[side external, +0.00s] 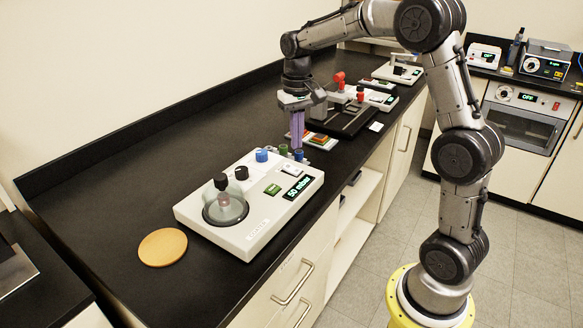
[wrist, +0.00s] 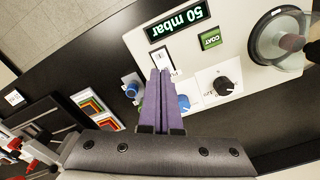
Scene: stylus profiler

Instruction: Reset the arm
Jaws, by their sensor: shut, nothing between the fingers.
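My gripper (side external: 297,145) points down over the bench at the far end of the white coater (side external: 250,238). Its long purple fingers are together with nothing between them. In the wrist view my gripper (wrist: 160,72) shows its fingers side by side, overlapping the coater's edge in the picture. The coater's display (side external: 303,187) reads 50 mbar. A blue knob (wrist: 183,102) and a black knob (wrist: 223,86) are just right of the fingers in that view. I cannot tell the exact height of the fingertips above the bench.
A glass dome (side external: 225,206) stands on the coater, and a round wooden disc (side external: 162,247) lies beside it. Coloured pieces (side external: 320,140) and a dark-based instrument with red knobs (side external: 345,118) stand behind my gripper. The bench's left side is clear.

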